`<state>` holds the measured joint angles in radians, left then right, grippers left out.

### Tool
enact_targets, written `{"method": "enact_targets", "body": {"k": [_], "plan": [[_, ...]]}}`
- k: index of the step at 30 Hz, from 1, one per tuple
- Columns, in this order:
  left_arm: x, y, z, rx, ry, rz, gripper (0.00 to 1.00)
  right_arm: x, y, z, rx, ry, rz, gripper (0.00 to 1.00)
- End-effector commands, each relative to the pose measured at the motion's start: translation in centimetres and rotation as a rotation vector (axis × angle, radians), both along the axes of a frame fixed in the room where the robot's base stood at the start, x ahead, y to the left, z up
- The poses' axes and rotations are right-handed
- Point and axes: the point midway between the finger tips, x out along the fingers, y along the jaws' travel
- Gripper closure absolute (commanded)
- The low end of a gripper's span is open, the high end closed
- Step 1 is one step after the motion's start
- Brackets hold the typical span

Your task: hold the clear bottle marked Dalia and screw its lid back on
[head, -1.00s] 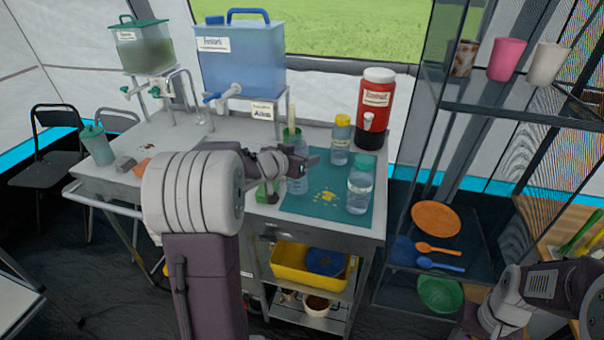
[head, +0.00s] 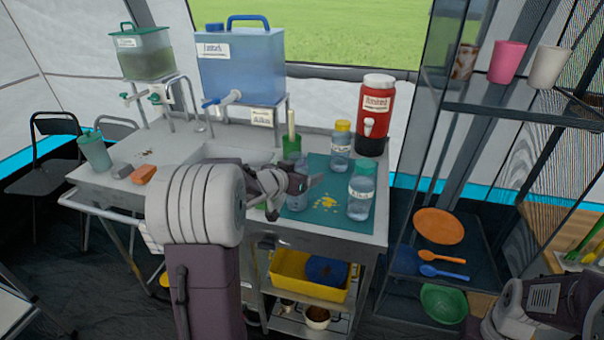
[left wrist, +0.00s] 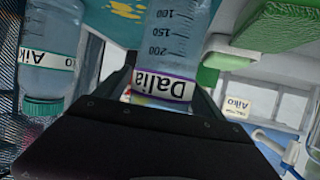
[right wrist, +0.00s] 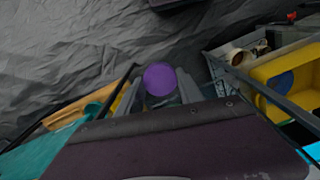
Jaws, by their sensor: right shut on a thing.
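The clear bottle marked Dalia (left wrist: 172,45) stands on the teal mat (head: 328,220). It also shows under my left gripper in the head view (head: 297,201); its top is hidden. My left gripper (left wrist: 163,90) has one finger on each side of the bottle near its label. Its jaws look open around the bottle, though whether a finger touches is unclear. My right gripper (right wrist: 161,88) is shut on a round purple lid (right wrist: 160,78). It is away from the table, low on the right, above dark floor.
A teal-lidded bottle marked Aiko (head: 361,192) and a yellow-lidded bottle (head: 341,148) stand close by on the mat. A red jug (head: 375,113) is behind. A green container with a brush (head: 291,142) stands beside the sink. A glass-sided shelf (head: 440,150) is at the right.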

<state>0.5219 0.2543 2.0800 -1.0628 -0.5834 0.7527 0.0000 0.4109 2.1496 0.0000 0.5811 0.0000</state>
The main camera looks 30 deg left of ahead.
Motion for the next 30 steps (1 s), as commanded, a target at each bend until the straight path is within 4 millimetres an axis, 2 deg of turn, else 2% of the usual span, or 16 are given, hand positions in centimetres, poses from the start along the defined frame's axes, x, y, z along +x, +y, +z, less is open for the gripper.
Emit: {"method": "enact_targets", "body": {"k": [8,11,21,25,30], "plan": [[-0.1,0.0,0.6,0.000,-0.001,0.001,0.21,0.0,0.0,0.4,0.000,0.000,0.000,0.93],[-1.5,0.2,1.3,-0.001,-0.002,0.004,0.21,0.0,0.0,1.0,0.000,0.000,0.000,0.93],[-8.6,0.3,4.4,0.001,-0.001,0.004,0.21,0.0,0.0,3.8,0.000,0.000,0.000,0.93],[-10.2,0.4,4.9,-0.001,-0.001,0.004,0.21,0.0,0.0,4.4,0.000,0.000,0.000,0.93],[-11.1,0.3,5.0,-0.001,-0.001,0.001,0.21,0.0,0.0,4.5,0.000,0.000,0.000,0.93]]}}
